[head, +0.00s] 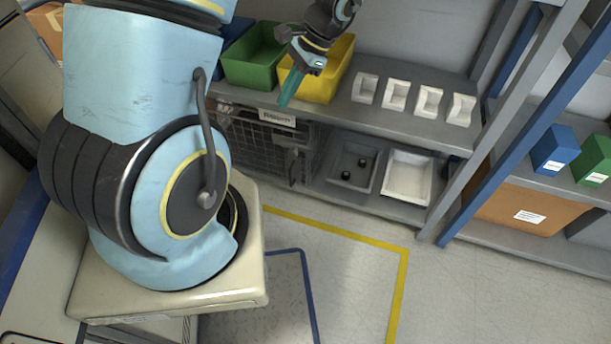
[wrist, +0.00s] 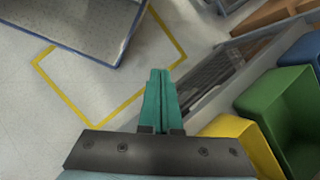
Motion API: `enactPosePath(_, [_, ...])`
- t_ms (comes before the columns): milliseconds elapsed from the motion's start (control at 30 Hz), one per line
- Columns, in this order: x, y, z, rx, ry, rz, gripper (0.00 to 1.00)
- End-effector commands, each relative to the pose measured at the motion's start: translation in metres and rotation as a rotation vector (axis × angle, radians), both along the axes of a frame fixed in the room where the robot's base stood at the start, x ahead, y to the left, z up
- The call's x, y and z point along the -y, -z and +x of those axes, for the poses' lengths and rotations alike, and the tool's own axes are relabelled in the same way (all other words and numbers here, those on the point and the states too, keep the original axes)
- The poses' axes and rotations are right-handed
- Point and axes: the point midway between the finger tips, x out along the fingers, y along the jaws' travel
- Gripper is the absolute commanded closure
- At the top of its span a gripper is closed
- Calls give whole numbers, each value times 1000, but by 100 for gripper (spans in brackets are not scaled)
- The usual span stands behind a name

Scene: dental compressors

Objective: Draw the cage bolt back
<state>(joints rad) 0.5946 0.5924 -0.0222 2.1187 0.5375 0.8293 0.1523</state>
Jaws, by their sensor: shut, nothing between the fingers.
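The cage (head: 262,143) is a dark wire-mesh box on the lower shelf, with a white label plate (head: 265,116) at its top. A dark upright piece (head: 292,167) at the right of its front may be the bolt; it is too small to tell its position. My gripper (head: 285,103) has teal fingers, shut and empty, pointing down in front of the upper shelf edge, above the cage. In the wrist view my gripper (wrist: 160,72) shows its two fingers together, with nothing between them. The bolt cannot be made out there.
Green (head: 254,58) and yellow (head: 325,75) bins stand on the upper shelf behind my gripper, with several white holders (head: 396,95) to the right. A grey tray (head: 353,165) and a white tray (head: 408,177) sit right of the cage. Floor (head: 340,270) in front is clear.

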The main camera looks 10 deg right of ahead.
Motion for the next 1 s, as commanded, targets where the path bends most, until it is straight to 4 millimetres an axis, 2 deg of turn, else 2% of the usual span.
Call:
enactPosePath(33, [16,50,2,-25,99,55,100])
enactPosePath(100, [34,87,8,-45,226,130,100])
enactPosePath(300, [91,190,16,-73,570,350,100])
enactPosePath(433, [123,239,16,-67,738,467,100])
enactPosePath(500, [136,257,16,-62,802,514,100])
enactPosePath(633, [151,274,14,-53,872,566,100])
enactPosePath(1000, [155,276,14,-50,894,582,100])
